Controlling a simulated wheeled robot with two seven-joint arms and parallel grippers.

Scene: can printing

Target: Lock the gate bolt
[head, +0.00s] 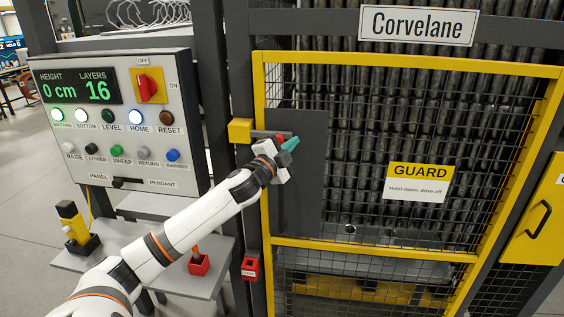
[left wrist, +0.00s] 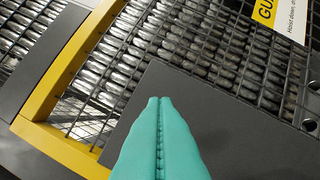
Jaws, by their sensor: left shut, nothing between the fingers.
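The guard gate (head: 258,95) has a yellow frame with dark mesh and stands closed in the head view. The gate bolt (head: 262,134) is a short grey bar with a red part, beside a yellow block (head: 240,130) on the grey post. My left gripper (head: 291,143) is at the bolt's right end, in front of the gate's dark plate (head: 300,190). Its teal fingers are shut and empty; in the left wrist view they (left wrist: 160,105) point over the plate (left wrist: 215,115). The fingers partly hide the bolt's right end, and I cannot tell whether they touch it. My right gripper is not in view.
A control panel (head: 185,110) with lit buttons and a red switch (head: 148,88) stands left of the gate. Below it a grey shelf (head: 130,235) holds a yellow-and-black device (head: 72,222) and a red holder (head: 199,265). A small red box (head: 250,268) is on the post.

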